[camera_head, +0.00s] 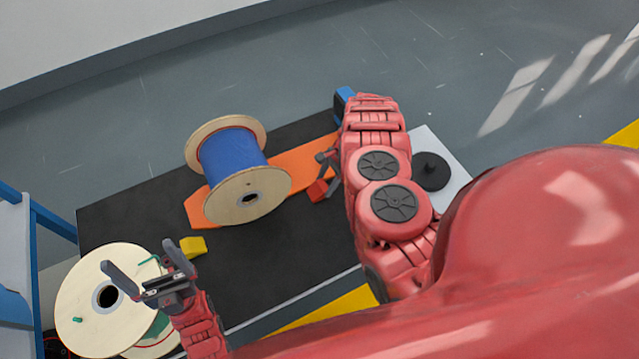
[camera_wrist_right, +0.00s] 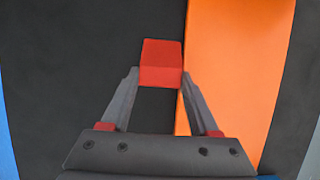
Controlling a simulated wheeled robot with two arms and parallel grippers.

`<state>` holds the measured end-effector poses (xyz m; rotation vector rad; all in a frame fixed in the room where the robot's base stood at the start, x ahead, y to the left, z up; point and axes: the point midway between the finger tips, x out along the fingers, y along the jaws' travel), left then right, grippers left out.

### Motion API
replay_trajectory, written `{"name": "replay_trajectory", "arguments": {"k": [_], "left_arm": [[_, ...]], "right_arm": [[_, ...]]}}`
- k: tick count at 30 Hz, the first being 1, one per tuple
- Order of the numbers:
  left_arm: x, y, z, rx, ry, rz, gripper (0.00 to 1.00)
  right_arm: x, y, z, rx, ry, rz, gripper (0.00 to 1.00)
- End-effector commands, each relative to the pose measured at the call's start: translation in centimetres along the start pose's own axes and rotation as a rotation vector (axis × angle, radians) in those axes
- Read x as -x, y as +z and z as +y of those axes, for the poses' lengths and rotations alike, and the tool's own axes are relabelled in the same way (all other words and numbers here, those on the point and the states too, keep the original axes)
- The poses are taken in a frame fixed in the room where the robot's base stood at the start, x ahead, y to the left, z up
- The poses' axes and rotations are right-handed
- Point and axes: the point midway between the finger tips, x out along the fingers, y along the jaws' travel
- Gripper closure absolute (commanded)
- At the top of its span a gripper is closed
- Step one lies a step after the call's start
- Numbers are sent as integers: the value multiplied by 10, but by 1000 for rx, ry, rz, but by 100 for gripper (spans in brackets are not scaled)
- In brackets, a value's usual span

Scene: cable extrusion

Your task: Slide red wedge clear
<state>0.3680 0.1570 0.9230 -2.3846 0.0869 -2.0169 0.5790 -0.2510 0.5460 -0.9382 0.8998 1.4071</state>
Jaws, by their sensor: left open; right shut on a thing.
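The red wedge (camera_head: 318,191) is at the front edge of an orange strip (camera_head: 308,157) on the black table top, right of a wooden spool wound with blue cable (camera_head: 234,158). My right gripper (camera_head: 324,172) is shut on the wedge. In the right wrist view the red wedge (camera_wrist_right: 161,63) sits between the fingertips of my right gripper (camera_wrist_right: 160,80), with the orange strip (camera_wrist_right: 235,60) beside it. A gap separates the wedge from the spool. My left gripper (camera_head: 142,258) is open and empty, over or in front of another wooden spool at the lower left.
A yellow wedge (camera_head: 193,247) lies on the black table top (camera_head: 280,255) in front of the blue spool. A wooden spool (camera_head: 80,310) stands at the lower left. A black round disc (camera_head: 431,170) sits on the light panel at right. The middle front of the table is clear.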

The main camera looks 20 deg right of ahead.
Motion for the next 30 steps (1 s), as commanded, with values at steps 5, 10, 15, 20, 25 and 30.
{"name": "replay_trajectory", "arguments": {"k": [5, 10, 15, 20, 25, 30], "left_arm": [[1, 0, 0, 0, 0, 0, 0], [1, 0, 0, 0, 0, 0, 0], [1, 0, 0, 0, 0, 0, 0], [1, 0, 0, 0, 0, 0, 0], [1, 0, 0, 0, 0, 0, 0], [1, 0, 0, 0, 0, 0, 0]], "right_arm": [[2, -6, 2, 0, 0, 2, 95], [2, -6, 2, 1, 0, 2, 95], [2, -6, 2, 1, 0, 2, 37], [2, -6, 2, 1, 0, 1, 8], [2, -6, 2, 1, 0, 1, 4], [4, -6, 1, 1, -1, 1, 4]]}}
